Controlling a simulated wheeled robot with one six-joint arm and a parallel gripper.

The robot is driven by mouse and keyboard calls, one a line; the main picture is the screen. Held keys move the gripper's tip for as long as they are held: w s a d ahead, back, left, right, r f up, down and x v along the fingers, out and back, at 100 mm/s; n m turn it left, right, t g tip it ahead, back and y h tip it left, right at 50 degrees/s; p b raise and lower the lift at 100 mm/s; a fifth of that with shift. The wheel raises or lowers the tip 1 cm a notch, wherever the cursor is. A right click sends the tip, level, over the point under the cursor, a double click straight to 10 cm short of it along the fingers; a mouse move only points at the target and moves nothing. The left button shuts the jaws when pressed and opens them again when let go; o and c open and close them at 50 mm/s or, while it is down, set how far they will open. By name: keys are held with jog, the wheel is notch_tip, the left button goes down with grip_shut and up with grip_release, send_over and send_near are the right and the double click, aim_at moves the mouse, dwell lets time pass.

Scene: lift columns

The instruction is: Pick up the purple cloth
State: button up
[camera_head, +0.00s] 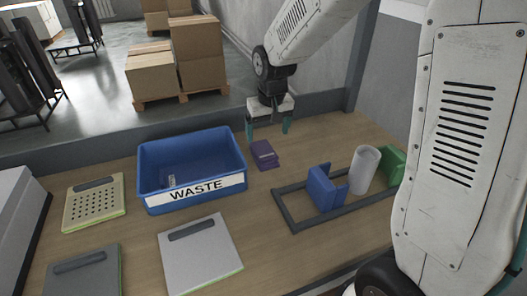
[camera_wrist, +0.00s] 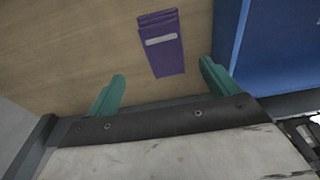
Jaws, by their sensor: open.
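The purple cloth (camera_head: 264,155) lies folded on the wooden table, just right of the blue waste bin. It has a pale stripe or label on top. In the wrist view the cloth (camera_wrist: 164,52) lies ahead of the fingertips, roughly between their lines and nearer the right one. My gripper (camera_head: 268,130) is above the table at the cloth's far side, with its teal fingers apart. In the wrist view my gripper (camera_wrist: 161,70) is open, with nothing between the fingers. The cloth is not touched by the fingers, as far as I can see.
The blue bin (camera_head: 196,191) marked WASTE stands close left of the cloth. A dark frame (camera_head: 290,213) with a blue holder (camera_head: 322,190), a pale cylinder (camera_head: 364,169) and a green part (camera_head: 393,165) is at right. Flat panels (camera_head: 205,262) lie in front and left.

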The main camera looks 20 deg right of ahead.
aim_at(264, 151)
jog(key=f, duration=0.5)
jog(key=w+f, duration=0.1)
jog(key=f, duration=0.1)
jog(key=shift+a+f, duration=0.4)
jog(key=c, duration=1.1)
